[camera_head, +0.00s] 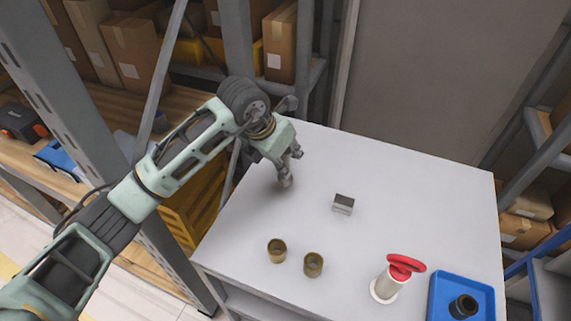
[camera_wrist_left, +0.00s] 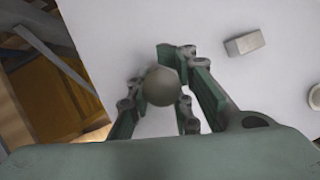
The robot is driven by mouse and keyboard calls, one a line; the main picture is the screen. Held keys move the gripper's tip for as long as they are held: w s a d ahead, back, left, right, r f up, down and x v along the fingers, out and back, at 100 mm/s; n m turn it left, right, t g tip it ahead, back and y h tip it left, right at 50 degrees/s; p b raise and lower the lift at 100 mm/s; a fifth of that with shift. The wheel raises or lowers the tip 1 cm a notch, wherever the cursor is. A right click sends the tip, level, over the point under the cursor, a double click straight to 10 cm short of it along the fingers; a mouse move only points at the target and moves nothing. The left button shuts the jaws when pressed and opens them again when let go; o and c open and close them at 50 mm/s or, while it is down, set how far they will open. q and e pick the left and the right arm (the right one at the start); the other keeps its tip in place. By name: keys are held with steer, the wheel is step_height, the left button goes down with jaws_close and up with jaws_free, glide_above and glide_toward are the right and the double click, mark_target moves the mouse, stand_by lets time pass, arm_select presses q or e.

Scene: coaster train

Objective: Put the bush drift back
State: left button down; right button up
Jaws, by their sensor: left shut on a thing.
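My left gripper (camera_head: 291,158) is over the far left part of the white table, pointing down. It is shut on a grey, round-ended metal piece, which looks like the bush drift (camera_head: 285,181). In the left wrist view the drift's round end (camera_wrist_left: 161,86) sits between the fingers. Its lower tip is close to the tabletop; I cannot tell whether it touches. My right gripper is not in view.
A small grey metal block (camera_head: 343,204) lies mid-table. Two brass bushes (camera_head: 277,251) (camera_head: 313,265) stand near the front edge. A red-handled white cylinder (camera_head: 388,286) and a blue tray (camera_head: 443,284) holding a dark bush (camera_head: 463,306) are at front right. The back right is clear.

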arm_select(q)
step_height(320, 180, down, 2)
steer(key=shift+f+p, duration=0.15)
steer(key=shift+p, duration=0.15)
steer(key=shift+f, duration=0.3)
steer(key=c, duration=1.5)
jaws_free()
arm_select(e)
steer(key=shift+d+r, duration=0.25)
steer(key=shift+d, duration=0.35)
